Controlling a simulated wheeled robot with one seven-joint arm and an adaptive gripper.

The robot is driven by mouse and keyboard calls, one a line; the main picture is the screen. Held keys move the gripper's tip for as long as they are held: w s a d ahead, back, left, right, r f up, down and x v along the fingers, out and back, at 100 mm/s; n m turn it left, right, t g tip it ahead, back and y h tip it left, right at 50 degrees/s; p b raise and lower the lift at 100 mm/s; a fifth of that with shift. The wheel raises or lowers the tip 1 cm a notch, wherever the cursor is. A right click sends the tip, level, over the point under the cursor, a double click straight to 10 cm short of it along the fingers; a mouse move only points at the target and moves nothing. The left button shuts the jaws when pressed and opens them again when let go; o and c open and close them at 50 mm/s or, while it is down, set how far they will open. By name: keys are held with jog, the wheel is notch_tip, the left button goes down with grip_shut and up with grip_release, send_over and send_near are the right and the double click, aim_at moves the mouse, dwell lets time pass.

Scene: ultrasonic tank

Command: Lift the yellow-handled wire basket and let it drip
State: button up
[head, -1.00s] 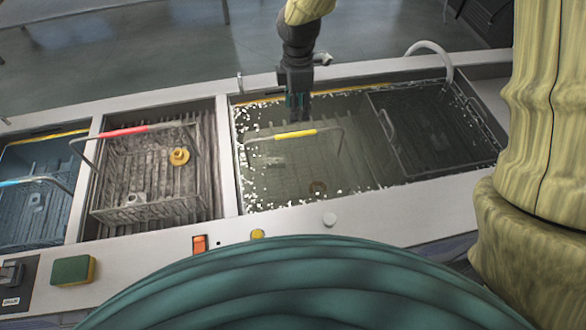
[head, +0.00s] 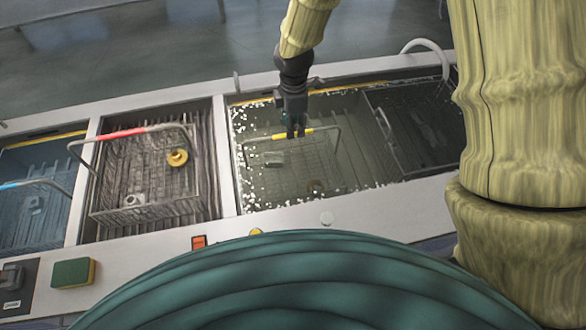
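The yellow-handled wire basket (head: 262,158) sits in the foamy liquid of the large tank (head: 226,170), with its lower part under the surface. Its handle stands up, and the yellow grip (head: 308,131) lies across the top. A small pale part and a brownish ring show dimly inside. My gripper (head: 294,134) points down at the middle of the yellow grip, and its fingertips overlap the grip in the picture. The fingers cover part of the grip. Whether they are closed around it is too small to tell.
A plain wire basket (head: 385,142) stands at the tank's right side. A red-handled basket (head: 100,187) and a blue-handled basket (head: 20,213) stand in the left bays. A sponge (head: 73,273) and an orange switch (head: 199,242) are on the front ledge.

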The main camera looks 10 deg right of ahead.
jog(key=shift+s+a+f+p, duration=0.15)
jog(key=shift+f+p, duration=0.75)
jog(key=shift+f, duration=1.25)
grip_shut()
